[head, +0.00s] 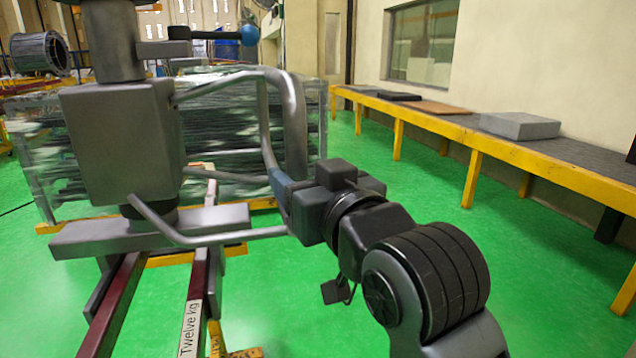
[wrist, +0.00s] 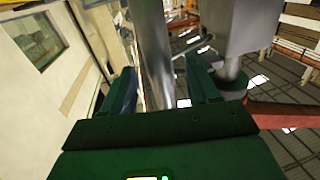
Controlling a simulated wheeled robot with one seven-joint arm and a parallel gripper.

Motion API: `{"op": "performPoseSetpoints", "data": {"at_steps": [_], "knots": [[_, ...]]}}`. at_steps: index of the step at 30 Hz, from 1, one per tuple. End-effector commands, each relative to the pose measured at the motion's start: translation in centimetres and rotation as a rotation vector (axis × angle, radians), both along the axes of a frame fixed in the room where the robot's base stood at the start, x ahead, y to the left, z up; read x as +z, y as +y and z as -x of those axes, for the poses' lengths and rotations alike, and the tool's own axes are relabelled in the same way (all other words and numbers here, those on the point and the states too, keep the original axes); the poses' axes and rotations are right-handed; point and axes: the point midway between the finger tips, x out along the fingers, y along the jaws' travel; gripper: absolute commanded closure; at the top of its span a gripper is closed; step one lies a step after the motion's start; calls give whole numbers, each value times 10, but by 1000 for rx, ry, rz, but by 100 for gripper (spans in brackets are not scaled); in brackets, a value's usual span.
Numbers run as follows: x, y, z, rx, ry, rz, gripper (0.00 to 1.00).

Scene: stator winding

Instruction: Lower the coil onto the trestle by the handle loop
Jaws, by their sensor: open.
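A grey tubular handle loop (head: 292,110) sticks out to the right from a grey block on a column (head: 124,140). The block sits on a flat grey plate over dark red rails (head: 195,300), one with a label reading "Twelve kg". I cannot tell for sure which part is the coil or the trestle. My gripper (head: 283,192) is at the loop's lower right bend. In the wrist view, my gripper (wrist: 160,84) is open, with a green finger on each side of the loop's tube (wrist: 152,50). I cannot tell whether the fingers touch it.
A stack of wrapped grey-green bundles (head: 225,115) stands behind the block. A long yellow-framed bench (head: 570,165) with a grey box (head: 520,126) runs along the right wall. A dark ring-shaped part (head: 40,53) stands at the far left. Green floor is clear between stack and bench.

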Motion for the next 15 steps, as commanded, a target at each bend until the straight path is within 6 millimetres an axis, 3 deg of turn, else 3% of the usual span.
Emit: {"op": "performPoseSetpoints", "data": {"at_steps": [6,15], "knots": [[1,9,-18,0,-1,0,40],[0,11,-21,0,-1,0,40]]}}
